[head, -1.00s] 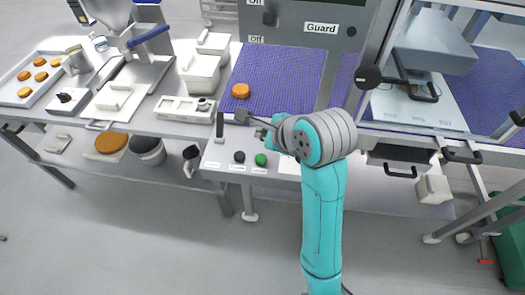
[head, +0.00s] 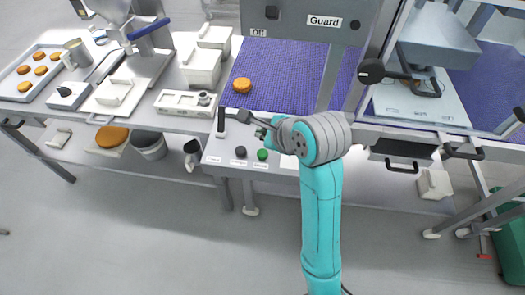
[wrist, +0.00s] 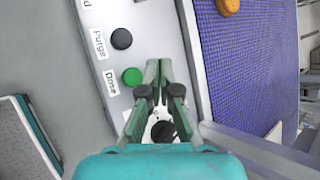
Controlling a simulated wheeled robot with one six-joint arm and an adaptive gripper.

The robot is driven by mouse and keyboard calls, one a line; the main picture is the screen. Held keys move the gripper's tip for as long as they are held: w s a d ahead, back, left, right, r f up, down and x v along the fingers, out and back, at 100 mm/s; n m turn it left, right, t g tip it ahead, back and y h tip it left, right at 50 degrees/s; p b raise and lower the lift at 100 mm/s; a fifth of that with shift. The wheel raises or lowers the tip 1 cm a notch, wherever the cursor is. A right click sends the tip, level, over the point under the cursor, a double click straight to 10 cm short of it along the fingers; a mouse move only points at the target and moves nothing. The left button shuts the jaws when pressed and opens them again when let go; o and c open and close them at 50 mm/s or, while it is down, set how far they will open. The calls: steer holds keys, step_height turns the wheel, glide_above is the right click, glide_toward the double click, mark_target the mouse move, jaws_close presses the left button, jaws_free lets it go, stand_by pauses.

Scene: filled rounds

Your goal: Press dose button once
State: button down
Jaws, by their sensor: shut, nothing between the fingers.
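The green button (wrist: 132,76) labelled "Dose" sits on a pale control panel (head: 213,157) at the table's front edge; the green button also shows in the head view (head: 262,154). A black button (wrist: 121,38) labelled "Purge" is beside it. In the wrist view my gripper (wrist: 159,70) is shut and empty, its tips just right of the green button. In the head view my gripper (head: 263,130) is small and partly hidden by my wrist, behind the green button. I see no contact with the button; the height gap is unclear.
A dark knob (wrist: 163,131) shows beneath my fingers in the wrist view. A black upright lever (head: 221,120) stands at the panel's left. A purple mat (head: 285,75) with one round bun (head: 242,85) lies behind. A grey "Guard" board (head: 303,22) stands above it.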

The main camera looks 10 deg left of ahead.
mark_target(263, 155)
steer(key=shift+f, duration=2.55)
steer(key=shift+f, duration=0.15)
steer(key=shift+f, duration=0.25)
steer(key=shift+f, duration=0.55)
steer(key=shift+r, duration=0.15)
stand_by(0.5)
steer(key=shift+r, duration=0.85)
steer(key=shift+r, duration=2.5)
